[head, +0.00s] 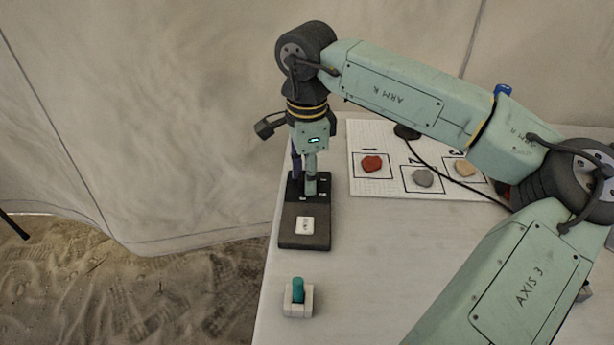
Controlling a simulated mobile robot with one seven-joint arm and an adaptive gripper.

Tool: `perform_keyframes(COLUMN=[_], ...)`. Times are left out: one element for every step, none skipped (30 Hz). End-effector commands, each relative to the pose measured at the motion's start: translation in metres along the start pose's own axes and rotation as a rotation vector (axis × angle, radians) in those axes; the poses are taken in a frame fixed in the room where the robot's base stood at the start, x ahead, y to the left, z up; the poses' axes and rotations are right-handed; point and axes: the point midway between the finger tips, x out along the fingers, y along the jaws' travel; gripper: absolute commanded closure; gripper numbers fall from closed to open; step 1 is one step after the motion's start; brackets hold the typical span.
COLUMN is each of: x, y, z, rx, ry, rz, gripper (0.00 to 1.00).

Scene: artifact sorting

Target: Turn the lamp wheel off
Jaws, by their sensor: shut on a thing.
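My gripper (304,187) points straight down at the far part of this base. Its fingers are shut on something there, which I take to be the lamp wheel. The wheel itself is hidden by the fingers, so its setting cannot be read. Small white marks show on the base around the fingertips. No lit lamp can be made out.
A white board (382,187) with numbered squares holds a red piece (372,163), a grey piece (423,178) and a tan piece (465,168). A teal cylinder (298,290) stands in a pale holder (289,308) nearer. A black cable (450,180) crosses the board. Sand lies left of the table edge.

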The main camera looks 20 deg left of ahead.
Motion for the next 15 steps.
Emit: perform_keyframes(x=[0.0008, 0.0007, 0.0006, 0.0005, 0.0004, 0.0003, 0.0003, 0.0002, 0.0001, 0.0001, 0.0, -0.0001, -0.0001, -0.0002, -0.0002], y=[-0.0001, -0.0001, 0.0, 0.0001, 0.0001, 0.0002, 0.0003, 0.0003, 0.0003, 0.0003, 0.0004, 0.0004, 0.0004, 0.0004, 0.0004], z=[0.0005, 0.0004, 0.0004, 0.0003, 0.0003, 0.0002, 0.0002, 0.0002, 0.0002, 0.0001, 0.0001, 0.0001, 0.0001, 0.0001, 0.0001], rx=[-0.025, -0.041, -0.059, -0.072, -0.083, -0.096, -0.106, -0.114, -0.122, -0.128, -0.134, -0.139, -0.142, -0.144, -0.146], ry=[-0.001, -0.001, -0.001, -0.001, -0.001, -0.001, -0.001, -0.001, -0.001, -0.001, -0.001, -0.001, -0.001, -0.001, -0.001], rz=[-0.001, -0.001, -0.001, 0.0, 0.0, 0.0, 0.0, 0.0, 0.0, 0.0, 0.0, 0.0, 0.0, 0.0, 0.0], gripper=[0.95, 0.95, 0.95, 0.95, 0.95, 0.95, 0.95, 0.95, 0.95, 0.95, 0.95, 0.95, 0.95, 0.95, 0.95])
